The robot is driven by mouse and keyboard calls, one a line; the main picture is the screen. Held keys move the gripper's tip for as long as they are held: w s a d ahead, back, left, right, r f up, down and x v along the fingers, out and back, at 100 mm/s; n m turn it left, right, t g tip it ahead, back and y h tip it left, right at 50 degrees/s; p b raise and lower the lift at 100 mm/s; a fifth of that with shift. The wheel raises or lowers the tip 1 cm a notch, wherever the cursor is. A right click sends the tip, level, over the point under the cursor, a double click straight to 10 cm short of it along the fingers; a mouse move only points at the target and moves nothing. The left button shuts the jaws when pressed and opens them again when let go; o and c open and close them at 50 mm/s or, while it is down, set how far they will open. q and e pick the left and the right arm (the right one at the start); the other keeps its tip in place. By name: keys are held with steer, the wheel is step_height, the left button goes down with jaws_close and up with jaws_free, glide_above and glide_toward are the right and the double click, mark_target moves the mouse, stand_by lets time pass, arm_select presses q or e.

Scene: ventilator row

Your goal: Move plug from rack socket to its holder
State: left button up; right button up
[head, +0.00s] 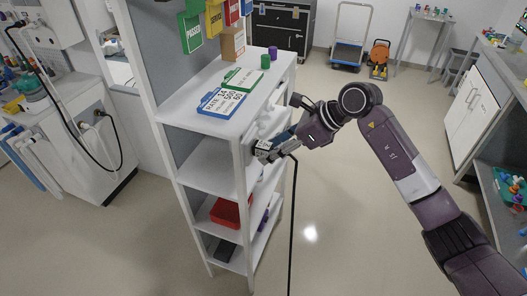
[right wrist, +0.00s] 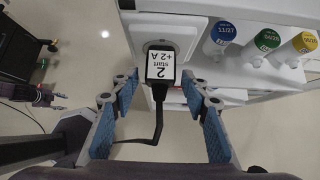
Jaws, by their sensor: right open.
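The plug (right wrist: 161,65) is a black block with a white label reading "2 start +2 A". It sits against a grey round socket (right wrist: 159,45) on the side of the white rack (head: 243,183). A black cable (right wrist: 157,125) runs from it, hanging to the floor in the head view. My right gripper (right wrist: 160,95) is open, its blue-padded fingers on either side of the plug with visible gaps. In the head view my right gripper (head: 272,150) is at the rack's side, partly covering the plug. What seems to be my left gripper (right wrist: 55,101) shows small in the right wrist view. I cannot identify the holder.
Blue and green rate cards (head: 221,102) lie on the rack's top, with green and purple cylinders (head: 266,61) behind. A red bin (head: 229,212) is on a lower shelf. The floor right of the rack is clear.

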steer(key=shift+b, duration=0.3)
stand_by(0.4)
steer(key=shift+c, duration=0.6)
jaws_close()
